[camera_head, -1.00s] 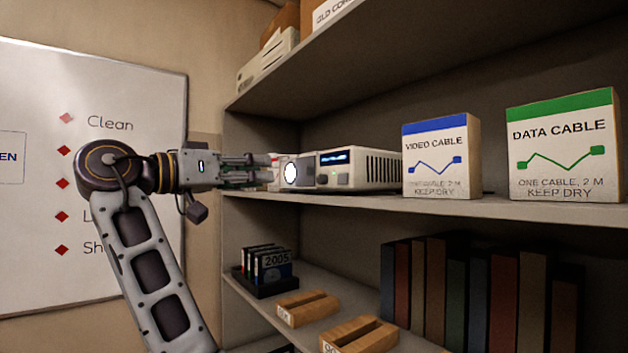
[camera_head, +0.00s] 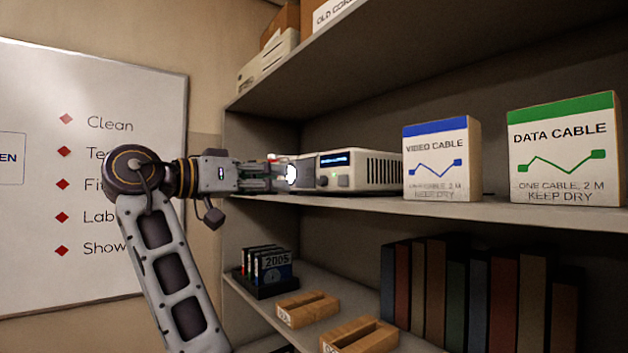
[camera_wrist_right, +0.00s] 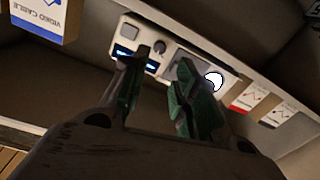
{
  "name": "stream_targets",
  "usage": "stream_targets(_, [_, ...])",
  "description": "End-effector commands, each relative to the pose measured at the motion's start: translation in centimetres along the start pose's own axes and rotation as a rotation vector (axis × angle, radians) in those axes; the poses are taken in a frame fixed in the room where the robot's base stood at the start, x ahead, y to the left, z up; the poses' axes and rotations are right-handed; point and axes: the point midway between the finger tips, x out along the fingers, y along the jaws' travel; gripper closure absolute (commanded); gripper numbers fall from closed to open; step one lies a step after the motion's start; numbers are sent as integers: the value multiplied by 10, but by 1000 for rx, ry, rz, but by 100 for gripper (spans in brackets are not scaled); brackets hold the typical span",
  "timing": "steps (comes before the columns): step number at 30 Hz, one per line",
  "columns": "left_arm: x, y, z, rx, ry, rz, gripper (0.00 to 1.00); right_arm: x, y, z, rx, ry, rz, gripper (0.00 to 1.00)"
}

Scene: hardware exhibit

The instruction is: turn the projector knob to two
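The white projector (camera_head: 375,173) stands on the middle shelf, with a lit blue display (camera_head: 333,160), a square button (camera_head: 344,181) and a round lens (camera_head: 291,175). Its small round knob (camera_head: 322,181) also shows in the right wrist view (camera_wrist_right: 160,47), beyond the gap between my fingers. My right gripper (camera_head: 284,178) is at the projector's lens end, its fingers partly covering that end. In the right wrist view my right gripper (camera_wrist_right: 163,68) is open and empty, its fingers apart. The knob's setting is too small to read. My left gripper is out of view.
The video cable box (camera_head: 440,160) and data cable box (camera_head: 565,150) stand right of the projector. An upper shelf (camera_head: 370,55) hangs above. A whiteboard (camera_head: 60,260) is at left.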

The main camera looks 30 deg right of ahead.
Motion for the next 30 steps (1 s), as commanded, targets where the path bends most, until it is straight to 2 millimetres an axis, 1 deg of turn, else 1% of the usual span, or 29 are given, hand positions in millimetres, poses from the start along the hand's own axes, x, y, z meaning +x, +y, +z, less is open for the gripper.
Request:
stream_targets(1, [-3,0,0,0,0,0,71,7,0,-1,0,-1,2,71])
stream_targets(18, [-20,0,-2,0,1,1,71,82,1,-1,-1,0,3,71])
stream_targets(24, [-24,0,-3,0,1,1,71,102,1,-1,-1,0,2,71])
stream_targets(30, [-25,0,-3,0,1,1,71,110,0,-1,-1,1,1,71])
